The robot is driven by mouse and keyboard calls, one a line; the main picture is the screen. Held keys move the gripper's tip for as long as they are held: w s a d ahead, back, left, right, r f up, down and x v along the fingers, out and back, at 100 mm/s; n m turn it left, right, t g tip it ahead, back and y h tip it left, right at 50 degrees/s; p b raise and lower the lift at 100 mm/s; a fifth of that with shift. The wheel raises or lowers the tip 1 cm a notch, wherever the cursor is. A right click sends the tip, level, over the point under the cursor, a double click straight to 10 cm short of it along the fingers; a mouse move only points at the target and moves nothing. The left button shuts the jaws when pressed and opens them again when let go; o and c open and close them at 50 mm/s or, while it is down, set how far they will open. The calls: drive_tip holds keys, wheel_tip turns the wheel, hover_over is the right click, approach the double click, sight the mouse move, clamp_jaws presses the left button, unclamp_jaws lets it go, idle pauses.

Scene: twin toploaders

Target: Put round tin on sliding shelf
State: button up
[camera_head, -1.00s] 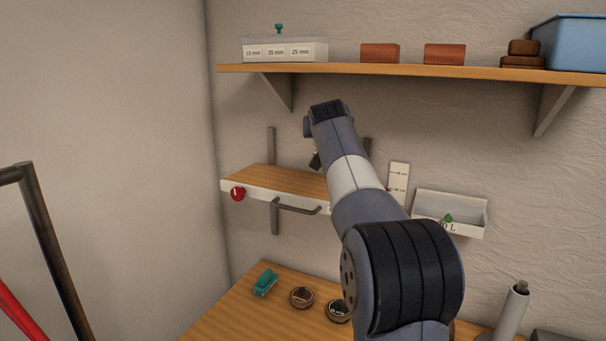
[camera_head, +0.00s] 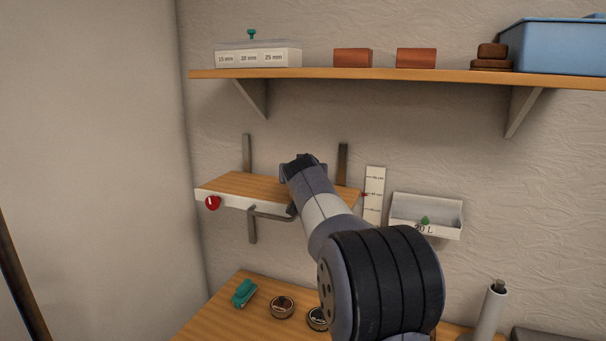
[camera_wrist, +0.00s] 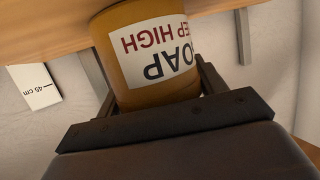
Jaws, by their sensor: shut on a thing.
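An amber-brown round tin (camera_wrist: 115,62) fills the middle of the wrist view. Its white label reads "SOAP" and "KEEP HIGH", upside down in that picture. My gripper (camera_wrist: 158,88) is shut on it, with a dark finger at each side. Wood lies behind the tin along the top of the wrist view; I cannot tell whether the tin touches it. In the head view the sliding shelf (camera_head: 240,187) is on the wall, with a red knob (camera_head: 213,202) and a grey handle (camera_head: 270,215) at its front. My wrist is over its right part and hides the fingers and tin.
Two small round containers (camera_head: 282,307) (camera_head: 316,318) and a teal object (camera_head: 244,293) are on the bench below. A height scale (camera_head: 374,195) and a white wall tray (camera_head: 426,214) are right of the shelf. An upper shelf (camera_head: 380,75) overhangs. The sliding shelf's left part is clear.

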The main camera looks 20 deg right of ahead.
drive_tip(key=shift+r, duration=0.1)
drive_tip(key=o, duration=1.3)
drive_tip(key=shift+r, duration=0.1)
drive_tip(key=b+v, duration=0.3)
drive_tip(key=v, duration=0.9)
drive_tip(key=shift+s+b, duration=0.1)
drive_tip(key=shift+b, duration=0.3)
drive_tip(key=shift+d, duration=0.1)
